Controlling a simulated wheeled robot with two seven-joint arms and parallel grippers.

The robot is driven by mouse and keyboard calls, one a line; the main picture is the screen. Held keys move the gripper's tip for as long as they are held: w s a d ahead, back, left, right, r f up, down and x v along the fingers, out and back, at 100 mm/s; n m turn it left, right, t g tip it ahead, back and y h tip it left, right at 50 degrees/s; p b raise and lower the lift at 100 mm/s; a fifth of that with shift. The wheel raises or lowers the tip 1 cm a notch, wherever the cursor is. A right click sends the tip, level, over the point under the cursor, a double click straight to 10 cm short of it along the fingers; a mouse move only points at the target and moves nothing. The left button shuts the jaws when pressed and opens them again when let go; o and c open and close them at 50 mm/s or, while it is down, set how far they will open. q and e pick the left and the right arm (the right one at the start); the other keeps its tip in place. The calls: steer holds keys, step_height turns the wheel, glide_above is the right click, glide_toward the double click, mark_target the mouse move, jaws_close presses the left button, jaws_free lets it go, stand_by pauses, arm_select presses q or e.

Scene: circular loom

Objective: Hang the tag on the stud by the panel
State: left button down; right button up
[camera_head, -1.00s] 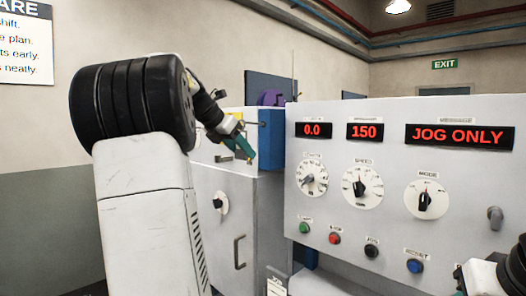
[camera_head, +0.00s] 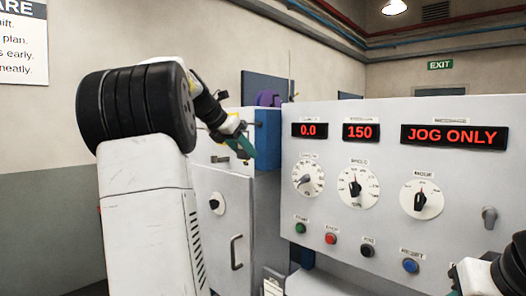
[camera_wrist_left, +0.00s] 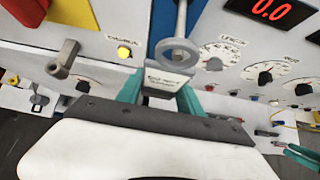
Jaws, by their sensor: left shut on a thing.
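In the left wrist view, the teal fingers of my left gripper (camera_wrist_left: 163,95) are shut on a tag (camera_wrist_left: 168,82), a small grey plate with dark lettering. A grey ring (camera_wrist_left: 174,52) shows just above the plate, and a pale metal rod that looks like the stud (camera_wrist_left: 181,18) runs up behind it. I cannot tell whether the ring is around the rod or only in front of it. In the head view, my left gripper (camera_head: 243,146) is by the blue edge of the grey cabinet; the tag is too small to make out there. My right wrist is cut off at the lower right.
The control panel (camera_head: 400,235) with red displays, dials and coloured buttons stands right of my left gripper. The grey cabinet (camera_head: 215,245) with a handle is below it.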

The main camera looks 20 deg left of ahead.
arm_select(q)
steer(key=shift+w, duration=0.1)
steer(key=shift+w+d, duration=0.1)
steer(key=shift+w, duration=0.05)
stand_by(0.3)
steer(key=shift+f, duration=0.25)
steer(key=c, duration=0.7)
jaws_free()
steer(key=shift+s+f+v, duration=0.1)
steer(key=shift+f+v, duration=0.05)
steer(key=shift+v, duration=1.3)
steer(key=shift+s+f+v, duration=0.15)
steer(key=shift+v, duration=1.25)
steer(key=shift+s+f+v, duration=0.1)
steer(key=shift+f+v, duration=0.05)
steer(key=shift+v, duration=1.3)
